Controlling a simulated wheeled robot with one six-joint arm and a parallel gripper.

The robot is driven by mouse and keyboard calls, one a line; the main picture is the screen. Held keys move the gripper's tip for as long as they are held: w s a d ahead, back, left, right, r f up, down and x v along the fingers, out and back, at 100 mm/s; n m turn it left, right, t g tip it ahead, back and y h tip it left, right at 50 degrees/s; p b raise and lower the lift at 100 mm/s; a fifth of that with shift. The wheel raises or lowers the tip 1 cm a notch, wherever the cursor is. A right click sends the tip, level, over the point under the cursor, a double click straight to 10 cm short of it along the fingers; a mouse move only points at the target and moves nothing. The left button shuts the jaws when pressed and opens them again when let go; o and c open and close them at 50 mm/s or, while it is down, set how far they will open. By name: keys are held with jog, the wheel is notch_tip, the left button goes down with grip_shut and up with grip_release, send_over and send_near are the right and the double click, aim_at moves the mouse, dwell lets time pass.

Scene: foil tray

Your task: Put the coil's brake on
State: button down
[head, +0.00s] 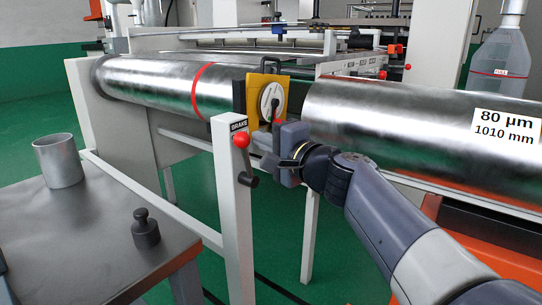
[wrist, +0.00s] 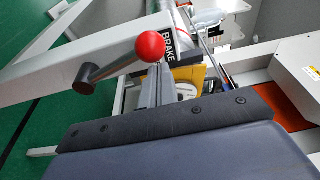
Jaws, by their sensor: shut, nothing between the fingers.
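The brake lever ends in a red ball (head: 241,139) and runs up along a white post beneath the BRAKE label (head: 238,126). A dark cylindrical pivot (head: 249,180) juts from the post below the ball. In the wrist view the ball (wrist: 150,47), pivot (wrist: 87,76) and label (wrist: 173,45) also show. My gripper (head: 264,141) is shut and empty, just right of the post in the head view. In the wrist view its fingers (wrist: 152,78) appear just below the ball; I cannot tell whether they touch it. A shiny coil (head: 400,105) labelled 80 µm lies at the right.
A metal roller (head: 150,85) with a red band is at the left. A yellow plate with a round dial (head: 271,100) stands behind my gripper. A grey table (head: 85,235) at the front left holds a metal cup (head: 58,163) and a small weight (head: 145,230). White rails join the post.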

aim_at(241, 147)
jog(key=shift+s+a+f+b, duration=0.25)
jog(key=shift+s+a+b, duration=0.35)
jog(key=shift+s+b, duration=0.15)
jog(key=shift+s+a+f+b, duration=0.25)
jog(key=shift+s+a+b, duration=0.35)
jog(key=shift+s, duration=0.15)
jog(key=shift+s, duration=0.1)
